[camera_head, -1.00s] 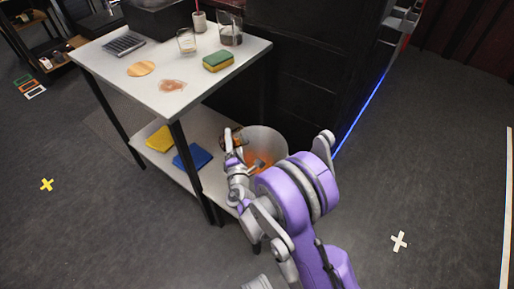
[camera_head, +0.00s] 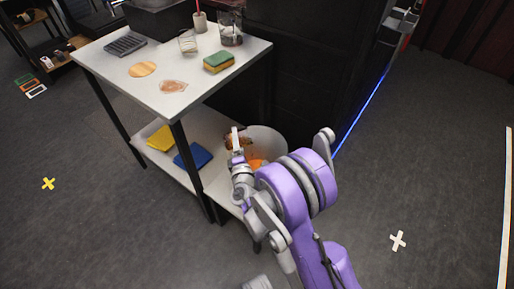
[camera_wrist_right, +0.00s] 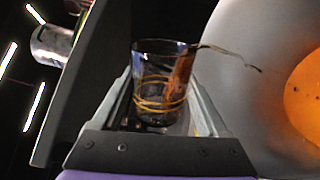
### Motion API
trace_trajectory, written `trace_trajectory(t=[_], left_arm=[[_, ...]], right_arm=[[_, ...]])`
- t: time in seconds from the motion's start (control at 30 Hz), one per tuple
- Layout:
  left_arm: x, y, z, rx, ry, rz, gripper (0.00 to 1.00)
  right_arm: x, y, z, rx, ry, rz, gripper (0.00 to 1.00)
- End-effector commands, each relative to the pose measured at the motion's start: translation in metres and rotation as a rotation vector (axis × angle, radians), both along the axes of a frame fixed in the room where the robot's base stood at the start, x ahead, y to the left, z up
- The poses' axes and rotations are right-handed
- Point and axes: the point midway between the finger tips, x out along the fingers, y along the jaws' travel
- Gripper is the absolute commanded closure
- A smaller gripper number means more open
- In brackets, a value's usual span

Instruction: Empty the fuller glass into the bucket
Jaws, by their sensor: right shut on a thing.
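My right gripper (camera_head: 238,143) is shut on a glass (camera_head: 243,137) at the left rim of the white bucket (camera_head: 279,137). In the right wrist view the glass (camera_wrist_right: 158,85) sits between my fingers, with brown liquid along its right side. A thin brown strand runs from its mouth toward the bucket (camera_wrist_right: 245,75), so the glass seems tipped that way. Orange liquid (camera_wrist_right: 308,95) shows inside the bucket. How much is left in the glass is hard to tell.
The bucket stands by the table's (camera_head: 110,75) lower shelf, which holds a yellow cloth (camera_head: 161,138) and a blue cloth (camera_head: 193,156).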

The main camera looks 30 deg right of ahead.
Motion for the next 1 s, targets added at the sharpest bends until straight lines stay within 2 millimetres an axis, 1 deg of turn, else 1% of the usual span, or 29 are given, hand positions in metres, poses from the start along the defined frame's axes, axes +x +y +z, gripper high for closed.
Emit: trace_trajectory(t=[0.07, 0.4, 1.0], left_arm=[[0.0, 0.0, 0.0003, 0.0, 0.0, 0.0, 0.5], [-0.0001, 0.0, 0.0005, 0.0, 0.0, 0.0, 0.5], [-0.0007, 0.0, 0.0054, 0.0, -0.002, 0.0, 0.5]], right_arm=[[-0.0014, -0.003, -0.001, 0.021, -0.009, 0.0, 0.94], [-0.002, -0.0048, -0.0029, 0.053, -0.022, 0.0, 0.94], [-0.0024, -0.0057, 0.0008, 0.119, -0.049, 0.0, 0.94]])
